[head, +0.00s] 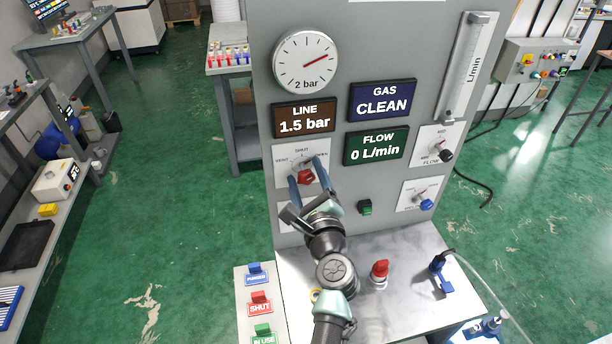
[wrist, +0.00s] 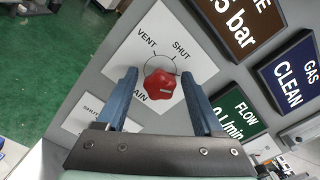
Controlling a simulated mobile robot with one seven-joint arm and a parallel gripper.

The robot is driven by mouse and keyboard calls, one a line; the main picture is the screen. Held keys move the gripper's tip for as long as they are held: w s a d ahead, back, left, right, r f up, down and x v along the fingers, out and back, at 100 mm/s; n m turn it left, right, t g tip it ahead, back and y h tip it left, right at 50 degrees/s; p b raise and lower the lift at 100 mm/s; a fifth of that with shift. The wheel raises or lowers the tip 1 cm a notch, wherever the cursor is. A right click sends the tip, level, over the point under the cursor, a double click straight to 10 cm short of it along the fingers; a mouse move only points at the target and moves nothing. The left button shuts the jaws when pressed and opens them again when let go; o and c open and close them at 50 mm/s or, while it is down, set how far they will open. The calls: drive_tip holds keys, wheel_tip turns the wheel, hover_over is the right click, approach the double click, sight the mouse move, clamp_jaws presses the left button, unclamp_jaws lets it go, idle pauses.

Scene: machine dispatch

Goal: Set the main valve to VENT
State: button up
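The main valve is a red lobed knob (head: 306,178) on a white plate (wrist: 117,65) on the grey panel. The wrist view shows the knob (wrist: 160,84) with the printed words VENT and SHUT beyond it. Another word is partly hidden by a finger, with only "AIN" readable. My gripper (head: 306,171) is in front of the plate with its blue fingers pointing at the panel. In the wrist view my gripper (wrist: 159,76) is open, one finger on each side of the knob with visible gaps. I cannot tell which word the knob points to.
Signs read LINE 1.5 bar (head: 304,118), GAS CLEAN (head: 382,100) and FLOW 0 L/min (head: 376,146). A gauge (head: 305,62) is above. A black flow knob (head: 446,155), blue knob (head: 427,204) and green button (head: 365,208) lie right. A red-topped fitting (head: 380,270) stands on the shelf.

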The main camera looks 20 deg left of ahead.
clamp_jaws()
